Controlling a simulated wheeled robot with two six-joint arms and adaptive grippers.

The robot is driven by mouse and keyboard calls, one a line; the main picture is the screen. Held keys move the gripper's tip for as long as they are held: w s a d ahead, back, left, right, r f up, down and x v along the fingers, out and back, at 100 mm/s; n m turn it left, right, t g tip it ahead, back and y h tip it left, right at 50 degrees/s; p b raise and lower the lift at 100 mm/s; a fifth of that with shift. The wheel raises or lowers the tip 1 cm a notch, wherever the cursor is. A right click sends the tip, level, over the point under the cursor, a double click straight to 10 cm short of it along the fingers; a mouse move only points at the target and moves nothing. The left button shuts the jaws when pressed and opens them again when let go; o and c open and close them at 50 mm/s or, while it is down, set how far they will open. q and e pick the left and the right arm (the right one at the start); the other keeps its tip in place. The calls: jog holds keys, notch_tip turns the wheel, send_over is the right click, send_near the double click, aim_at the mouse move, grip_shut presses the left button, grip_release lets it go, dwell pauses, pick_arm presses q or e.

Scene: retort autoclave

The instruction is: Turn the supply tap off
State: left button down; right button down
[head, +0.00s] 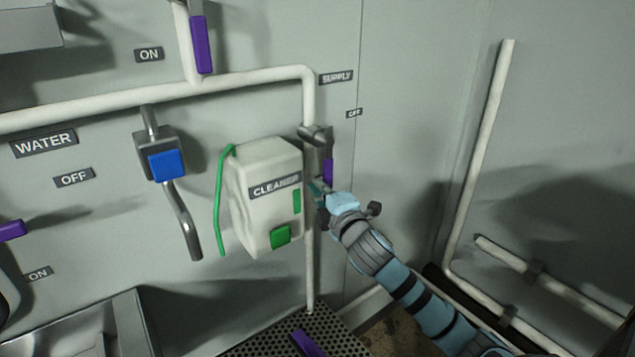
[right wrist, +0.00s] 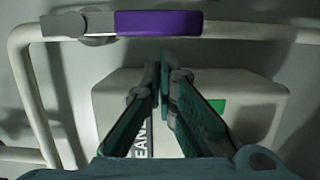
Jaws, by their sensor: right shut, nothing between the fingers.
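The supply tap (head: 316,136) sits on the white vertical pipe below the SUPPLY label (head: 336,78). Its purple handle (head: 328,172) hangs down along the pipe; a small OFF label (head: 354,113) is up and to its right. In the right wrist view the purple handle (right wrist: 158,23) lies in line with the pipe. My right gripper (head: 318,188) is beside the handle, between it and the cleaner jug. Its fingertips (right wrist: 164,62) are together and empty, close to the handle's edge; I cannot tell whether they touch it. My left gripper is out of view.
The white CLEANER jug (head: 262,215) hangs close on the left of my right gripper. A blue-handled water valve (head: 166,164) and a purple-handled lever (head: 202,45) are farther left. White pipes (head: 483,150) run on the right wall. A perforated grate (head: 260,347) lies below.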

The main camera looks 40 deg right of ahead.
jog(key=shift+x, duration=0.95)
